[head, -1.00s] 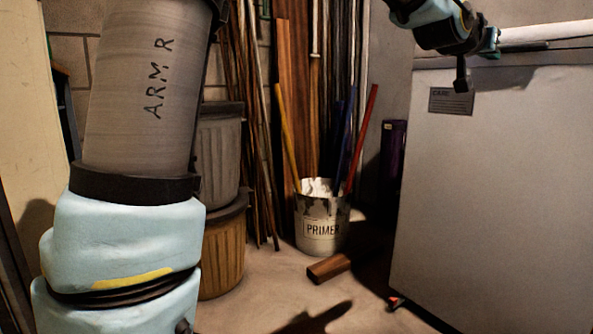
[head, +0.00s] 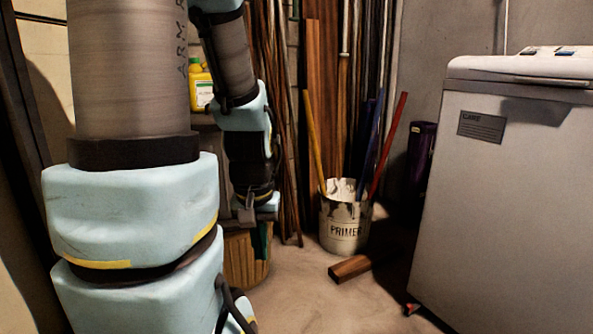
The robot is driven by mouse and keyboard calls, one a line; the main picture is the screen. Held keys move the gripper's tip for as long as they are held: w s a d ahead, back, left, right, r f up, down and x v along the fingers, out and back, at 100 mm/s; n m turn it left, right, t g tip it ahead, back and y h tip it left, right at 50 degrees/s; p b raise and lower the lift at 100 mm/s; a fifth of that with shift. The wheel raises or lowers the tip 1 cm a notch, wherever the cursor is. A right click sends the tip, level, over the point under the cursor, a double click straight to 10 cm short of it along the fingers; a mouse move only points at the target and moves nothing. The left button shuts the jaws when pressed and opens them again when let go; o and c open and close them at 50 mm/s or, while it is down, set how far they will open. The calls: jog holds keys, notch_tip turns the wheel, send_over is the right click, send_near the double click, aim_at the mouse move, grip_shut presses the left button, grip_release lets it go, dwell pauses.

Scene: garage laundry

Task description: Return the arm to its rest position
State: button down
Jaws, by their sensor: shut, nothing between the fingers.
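My gripper (head: 261,236) hangs fingers-down at the end of my arm (head: 245,130), left of the middle of the head view. It is shut and empty. It shows in front of an orange-brown ribbed bin (head: 246,262), with clear space between it and the primer bucket in the picture. My arm bends down from the top edge; part of its upper run is out of view. My large arm links (head: 130,215) fill the left side.
A white primer bucket (head: 344,236) holds coloured sticks. A wood block (head: 352,268) lies on the floor before it. A white appliance (head: 500,200) stands at right. Long boards (head: 322,100) lean at the back. A yellow bottle (head: 201,90) stands behind my arm. The floor at centre front is clear.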

notch_tip(320, 180, up, 38)
jog(key=p, duration=3.6)
jog(key=shift+w+d, duration=0.2)
jog(key=shift+w, duration=0.15)
